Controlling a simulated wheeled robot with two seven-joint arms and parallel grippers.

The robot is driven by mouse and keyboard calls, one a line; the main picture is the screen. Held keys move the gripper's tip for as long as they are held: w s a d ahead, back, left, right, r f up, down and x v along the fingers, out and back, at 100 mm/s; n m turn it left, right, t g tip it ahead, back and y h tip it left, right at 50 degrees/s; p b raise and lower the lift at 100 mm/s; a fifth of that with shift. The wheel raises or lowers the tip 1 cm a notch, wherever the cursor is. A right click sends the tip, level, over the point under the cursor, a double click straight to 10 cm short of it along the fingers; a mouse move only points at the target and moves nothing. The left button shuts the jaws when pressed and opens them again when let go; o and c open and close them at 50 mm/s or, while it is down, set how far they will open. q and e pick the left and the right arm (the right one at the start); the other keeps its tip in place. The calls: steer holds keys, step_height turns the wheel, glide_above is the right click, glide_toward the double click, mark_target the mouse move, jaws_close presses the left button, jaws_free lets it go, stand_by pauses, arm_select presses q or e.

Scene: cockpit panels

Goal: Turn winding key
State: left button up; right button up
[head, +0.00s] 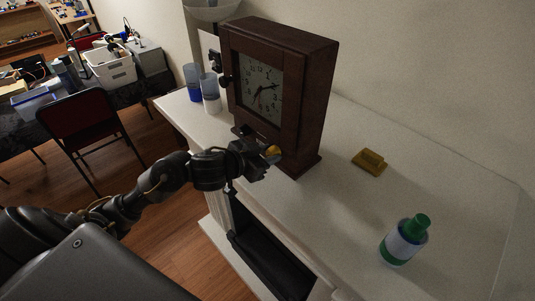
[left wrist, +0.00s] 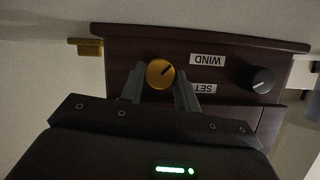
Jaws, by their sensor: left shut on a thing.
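A dark brown wooden clock (head: 310,85) stands upright on a white mantel, its dial (head: 262,90) facing left. A round gold knob with a dark line, the winding key (left wrist: 154,73), is on the clock's lower front; in the head view a bit of gold (head: 273,153) shows at my fingertips. My left gripper (head: 266,152) is shut on this knob, one finger on each side, as the left wrist view (left wrist: 160,84) shows. Labels WIND (left wrist: 208,60) and SET (left wrist: 203,88) appear upside down beside it. A black knob (left wrist: 262,80) is farther right, clear of the fingers. My right gripper is not in view.
On the mantel (head: 340,220) are a yellow block (head: 369,162), a green-capped bottle (head: 404,240) and two cups (head: 210,94) behind the clock's left side. A red chair (head: 85,130) and a cluttered table are at the left. The mantel right of the clock is mostly clear.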

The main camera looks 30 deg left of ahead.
arm_select(q)
steer(key=shift+d+f+m+y+b, duration=0.1)
steer(key=shift+f+m+y+b, duration=0.1)
steer(key=shift+m+y+b, duration=0.5)
steer(key=m+t+y+b, duration=0.1)
steer(key=m+b, duration=0.1)
steer(key=b, duration=0.1)
steer(key=m+b, duration=0.2)
steer(key=b, duration=0.1)
steer(key=shift+d+f+t+y+b, duration=0.15)
steer(key=shift+d+t+y+b, duration=0.05)
steer(key=shift+t+y+b, duration=0.2)
steer(key=shift+m+t+y+b, duration=0.3)
steer(key=shift+m+y+b, duration=0.1)
steer(key=shift+m+b, duration=0.25)
steer(key=shift+r+m+t+b, duration=0.2)
steer(key=shift+m+t+b, duration=0.2)
steer(key=shift+m, duration=0.65)
steer(key=shift+s+f+m+t+y+b, duration=0.15)
steer(key=shift+m+t+y+b, duration=0.2)
steer(key=shift+m, duration=0.35)
steer(key=shift+m+y, duration=0.25)
steer(key=shift+m, duration=0.25)
steer(key=shift+t, duration=0.25)
steer(key=o, duration=1)
steer(key=shift+c, duration=0.2)
